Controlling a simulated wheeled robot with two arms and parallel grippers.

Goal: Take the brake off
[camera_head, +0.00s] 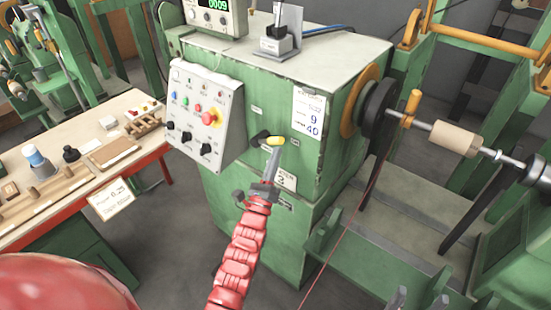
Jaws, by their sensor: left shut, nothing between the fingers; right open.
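A small lever with a black hub and a yellow grip (275,141) sticks out from the front of the green cabinet (240,195); it looks like the brake handle, but I cannot read a label that says so. The grip points to the right, about level. My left gripper (274,152) is on the red arm at the centre. Its grey fingers are shut and empty, with the tips just below the yellow grip; I cannot tell if they touch. My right gripper (419,301) shows only two grey fingertips, spread apart, at the bottom edge, well away from the lever.
A grey control panel (205,115) with buttons and a red stop knob is left of the lever. A winding shaft with a wooden core (454,138) is at right. A red wire (345,220) runs down from it. A wooden bench (60,205) stands at left.

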